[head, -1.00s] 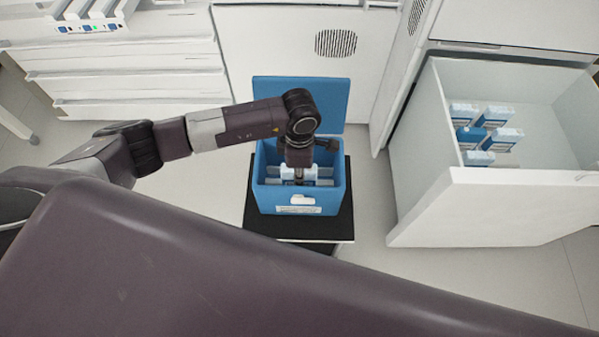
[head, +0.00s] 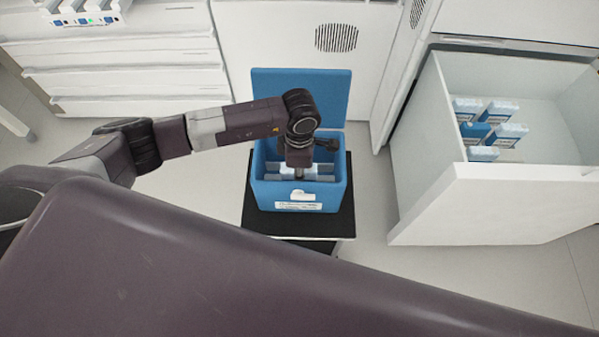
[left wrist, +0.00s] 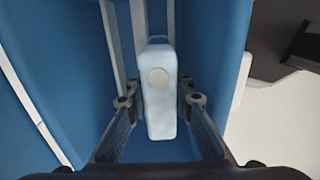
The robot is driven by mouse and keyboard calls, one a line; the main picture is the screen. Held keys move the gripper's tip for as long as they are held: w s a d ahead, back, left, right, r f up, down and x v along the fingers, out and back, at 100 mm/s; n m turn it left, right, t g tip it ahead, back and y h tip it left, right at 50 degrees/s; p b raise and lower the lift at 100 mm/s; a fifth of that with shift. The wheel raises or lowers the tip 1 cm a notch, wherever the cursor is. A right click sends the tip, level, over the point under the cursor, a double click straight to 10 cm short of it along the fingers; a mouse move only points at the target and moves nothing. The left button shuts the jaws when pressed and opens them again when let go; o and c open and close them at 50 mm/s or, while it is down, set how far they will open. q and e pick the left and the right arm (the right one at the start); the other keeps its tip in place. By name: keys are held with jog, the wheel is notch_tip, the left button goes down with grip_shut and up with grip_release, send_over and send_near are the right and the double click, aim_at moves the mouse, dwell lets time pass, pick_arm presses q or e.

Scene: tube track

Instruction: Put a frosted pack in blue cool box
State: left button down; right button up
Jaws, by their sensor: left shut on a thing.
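The blue cool box (head: 328,196) stands open in the middle of the head view, its lid raised at the back. My left gripper (head: 299,178) reaches straight down into it. In the left wrist view, my left gripper (left wrist: 160,105) is shut on a pale blue frosted pack (left wrist: 160,88) with a round grey cap, one finger on each side. The pack is upright between the blue walls, near pale dividers. Its lower end is hidden, so I cannot tell whether it touches the floor of the box. My right gripper is not in view.
The box stands on a black-topped stand (head: 339,222). At right, an open white freezer drawer (head: 480,210) holds several blue-and-white packs (head: 508,133). White drawers (head: 130,80) with a rack on top stand at back left. Clear floor lies between box and freezer drawer.

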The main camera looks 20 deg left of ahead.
pick_arm(q)
jog(key=c, duration=1.6)
grip_release()
jog(key=shift+r, duration=0.1)
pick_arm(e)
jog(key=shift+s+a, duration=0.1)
pick_arm(q)
jog(key=shift+s, duration=0.2)
jog(key=shift+f, duration=0.2)
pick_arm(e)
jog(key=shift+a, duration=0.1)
